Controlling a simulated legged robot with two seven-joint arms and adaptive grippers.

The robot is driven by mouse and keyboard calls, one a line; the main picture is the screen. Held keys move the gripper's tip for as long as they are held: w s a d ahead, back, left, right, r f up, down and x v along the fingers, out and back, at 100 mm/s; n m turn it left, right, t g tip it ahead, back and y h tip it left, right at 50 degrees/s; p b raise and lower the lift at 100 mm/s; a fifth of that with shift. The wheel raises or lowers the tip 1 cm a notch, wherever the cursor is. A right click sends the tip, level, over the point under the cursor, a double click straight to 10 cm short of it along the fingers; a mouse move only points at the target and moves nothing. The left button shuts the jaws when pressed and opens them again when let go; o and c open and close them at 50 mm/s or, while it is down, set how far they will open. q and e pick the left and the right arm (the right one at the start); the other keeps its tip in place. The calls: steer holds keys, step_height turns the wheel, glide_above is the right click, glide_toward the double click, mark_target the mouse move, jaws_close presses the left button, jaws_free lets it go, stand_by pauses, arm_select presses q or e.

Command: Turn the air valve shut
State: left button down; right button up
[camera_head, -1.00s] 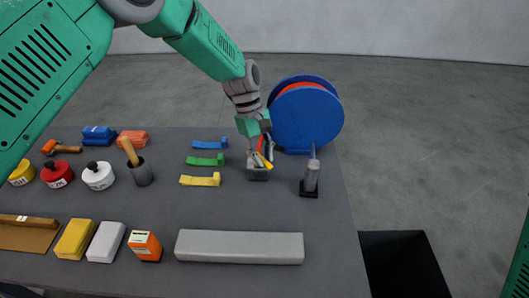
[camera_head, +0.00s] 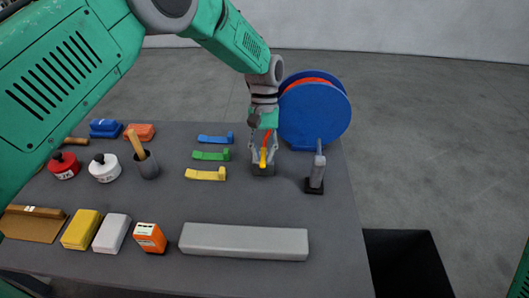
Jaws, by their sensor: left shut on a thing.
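The air valve (camera_head: 263,170) is a small dark grey block on the far right part of the table, with a yellow lever (camera_head: 263,160) on top. My left gripper (camera_head: 263,154) comes down from above and is shut on the yellow lever, its fingers around it. The lever now points roughly toward the front edge of the table. The fingers hide part of the valve and lever. My right gripper is out of view; only a bit of my green right arm shows at the right edge.
A blue reel (camera_head: 314,112) stands just behind the valve. A grey upright tool (camera_head: 317,172) on a black base is close on its right. Blue, green and yellow clips (camera_head: 205,174) lie to its left. A long grey bar (camera_head: 244,241) lies in front.

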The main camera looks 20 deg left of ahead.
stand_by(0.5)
arm_select(q)
steer(key=c, duration=1.5)
jaws_free()
steer(key=shift+c, duration=0.2)
steer(key=v, duration=1.2)
steer(key=shift+w, duration=0.15)
steer(key=shift+f, duration=0.15)
